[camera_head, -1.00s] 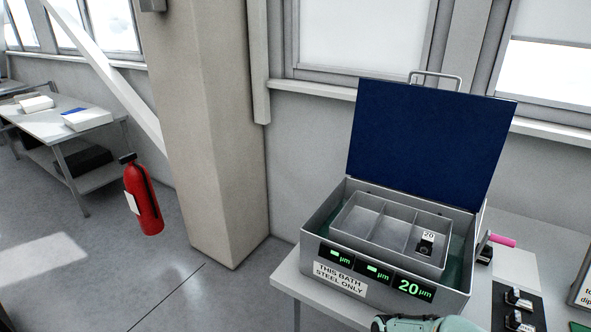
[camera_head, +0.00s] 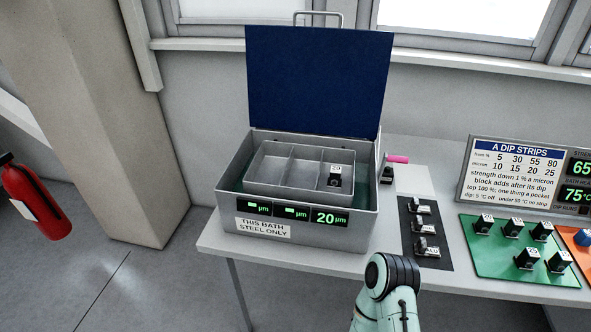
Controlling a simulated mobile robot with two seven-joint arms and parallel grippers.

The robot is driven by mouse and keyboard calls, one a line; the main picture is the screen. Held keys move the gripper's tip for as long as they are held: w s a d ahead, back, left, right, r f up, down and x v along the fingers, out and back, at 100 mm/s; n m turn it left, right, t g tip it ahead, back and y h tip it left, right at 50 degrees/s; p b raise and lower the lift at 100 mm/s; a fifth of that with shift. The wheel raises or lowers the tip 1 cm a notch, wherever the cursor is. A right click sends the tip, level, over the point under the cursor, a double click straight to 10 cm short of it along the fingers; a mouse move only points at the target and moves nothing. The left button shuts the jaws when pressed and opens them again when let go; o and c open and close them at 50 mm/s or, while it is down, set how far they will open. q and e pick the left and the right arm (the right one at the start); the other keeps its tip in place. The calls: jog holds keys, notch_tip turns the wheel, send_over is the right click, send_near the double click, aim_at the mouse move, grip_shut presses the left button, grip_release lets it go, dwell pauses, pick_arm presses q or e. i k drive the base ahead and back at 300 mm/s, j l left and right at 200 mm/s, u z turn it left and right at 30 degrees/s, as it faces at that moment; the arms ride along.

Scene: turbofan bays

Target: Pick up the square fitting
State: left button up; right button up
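Three small metal fittings stand in a row on a black mat (camera_head: 408,262) right of the bath: a back one (camera_head: 418,208), a middle one (camera_head: 422,227) and a front one (camera_head: 427,249). Each has a small white tag. I cannot tell from their shapes which is the square fitting. Another small dark piece (camera_head: 335,179), tagged 20, sits in the right compartment of the grey tray (camera_head: 268,188) inside the bath. Part of my own teal arm shows at the bottom, in front of the table. Neither gripper is in view.
The grey bath box (camera_head: 228,190) has its blue lid (camera_head: 317,85) raised; its sign says steel only. A green mat (camera_head: 482,260) holds several tagged black blocks. A pink-handled tool (camera_head: 398,159) lies behind the black mat. An information panel (camera_head: 513,172) stands at the back right.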

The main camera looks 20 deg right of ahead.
aim_at(483, 227)
jog(key=z, duration=2.3)
